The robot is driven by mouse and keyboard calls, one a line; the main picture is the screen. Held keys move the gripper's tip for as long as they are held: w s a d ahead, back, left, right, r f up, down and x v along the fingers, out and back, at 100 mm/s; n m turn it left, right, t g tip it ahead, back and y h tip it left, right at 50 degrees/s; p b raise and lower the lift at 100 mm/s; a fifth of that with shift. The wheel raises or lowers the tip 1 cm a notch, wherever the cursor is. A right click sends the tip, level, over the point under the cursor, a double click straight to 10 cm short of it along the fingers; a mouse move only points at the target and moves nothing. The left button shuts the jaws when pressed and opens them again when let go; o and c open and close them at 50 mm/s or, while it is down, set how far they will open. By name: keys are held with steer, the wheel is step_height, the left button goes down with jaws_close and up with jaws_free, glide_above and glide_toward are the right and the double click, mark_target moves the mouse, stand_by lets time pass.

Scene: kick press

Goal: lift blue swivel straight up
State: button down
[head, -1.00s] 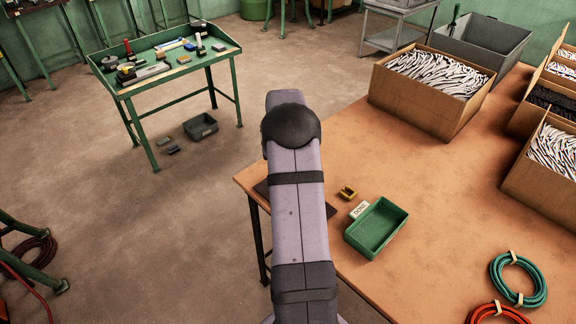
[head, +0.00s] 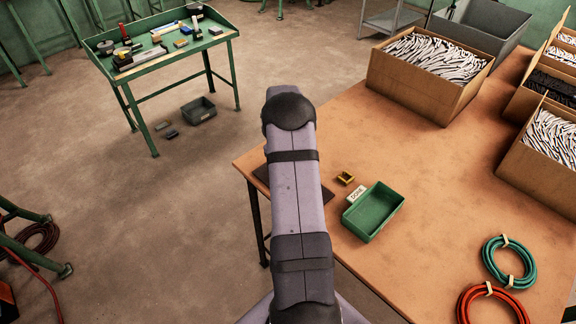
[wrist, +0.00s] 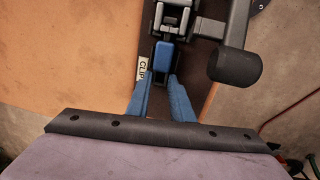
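In the wrist view the blue swivel (wrist: 163,56) is a short blue block at the lower end of a dark metal kick press (wrist: 174,18). My gripper (wrist: 161,75) points at it, with two blue fingers apart and their tips just below the swivel's near end, one to each side. No grip on the swivel shows, and how far the tips are from it in depth is unclear. A white label reading CLIP (wrist: 142,69) lies to the left. In the head view my own arm hides the press, the swivel and my gripper.
A black cylindrical pad (wrist: 235,66) on a bar juts out right of the swivel. On the workbench (head: 420,190) stand a green tray (head: 374,212), a small yellow part (head: 346,178), a DONE label (head: 356,193), cable coils (head: 509,262) and cardboard boxes (head: 420,92).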

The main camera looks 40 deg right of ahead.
steer(key=shift+r, duration=0.15)
steer(key=shift+r+p, duration=1.4)
steer(key=shift+r, duration=0.6)
